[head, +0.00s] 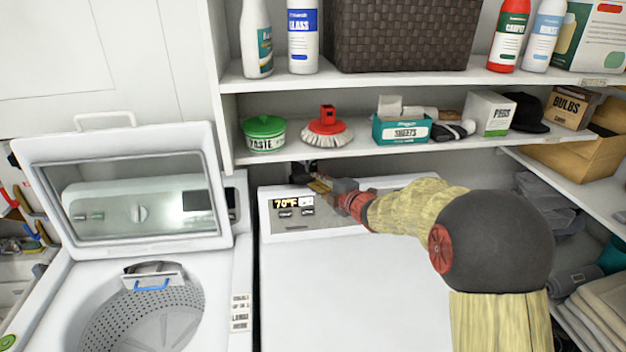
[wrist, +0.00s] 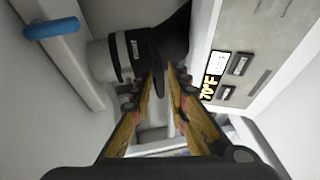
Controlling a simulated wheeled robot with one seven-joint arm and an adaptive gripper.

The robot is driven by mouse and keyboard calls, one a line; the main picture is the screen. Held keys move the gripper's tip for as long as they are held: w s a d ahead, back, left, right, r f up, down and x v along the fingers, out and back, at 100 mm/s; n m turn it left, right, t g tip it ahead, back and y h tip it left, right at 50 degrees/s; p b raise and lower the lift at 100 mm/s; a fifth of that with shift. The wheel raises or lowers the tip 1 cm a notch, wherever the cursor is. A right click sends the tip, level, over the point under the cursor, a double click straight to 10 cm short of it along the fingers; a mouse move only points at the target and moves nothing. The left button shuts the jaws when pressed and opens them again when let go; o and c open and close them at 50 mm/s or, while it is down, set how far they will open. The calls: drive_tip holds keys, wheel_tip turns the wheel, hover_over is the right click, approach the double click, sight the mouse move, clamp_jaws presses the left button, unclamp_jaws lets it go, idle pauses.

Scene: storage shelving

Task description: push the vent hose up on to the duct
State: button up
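In the wrist view, a dark vent hose (wrist: 172,38) with a black cuff meets a pale grey round duct (wrist: 101,60) at its left. The cuff (wrist: 127,56) carries a small white mark. How far hose and duct overlap I cannot tell. My gripper (wrist: 165,76) reaches toward the hose, its yellow fingertips close together at the hose's lower edge. Whether they touch or hold it is unclear. In the head view, my gripper (head: 318,184) is at the back of the white dryer, beside its control panel (head: 306,210); a dark piece behind it is mostly hidden.
A shelf (head: 360,147) with several goods hangs just above my gripper. The open washer (head: 135,195) stands at left. The dryer's white top (head: 350,285) is clear. In the wrist view, the panel (wrist: 262,50) lies close at right and a blue handle-like piece (wrist: 51,28) at upper left.

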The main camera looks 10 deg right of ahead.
drive_tip(key=v, duration=0.8)
drive_tip(key=shift+s+r, duration=0.15)
drive_tip(key=shift+s, duration=0.2)
drive_tip(key=shift+d, duration=0.1)
